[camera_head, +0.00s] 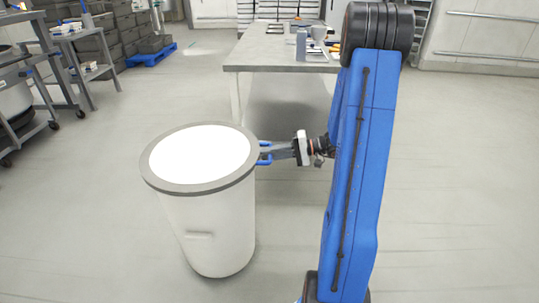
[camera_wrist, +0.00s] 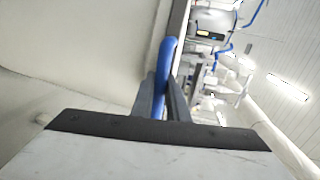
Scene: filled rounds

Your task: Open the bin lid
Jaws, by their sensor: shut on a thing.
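A round pale bin (camera_head: 212,232) stands on the floor left of my arm. Its lid (camera_head: 158,184), white with a grey rim, lies flat on top and looks closed. A blue handle (camera_head: 265,146) sticks out from the right side of the rim. My gripper (camera_head: 267,152) reaches the handle from the right. In the wrist view, my gripper (camera_wrist: 163,95) is shut on the blue handle (camera_wrist: 167,58), its dark fingers on both sides of it. The lower part of the handle is hidden between the fingers.
A grey table (camera_head: 270,53) with a bottle (camera_head: 301,45) and trays stands behind the bin. Wheeled racks (camera_head: 68,62) stand at the far left, near a blue pallet (camera_head: 151,56). The floor around the bin is clear.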

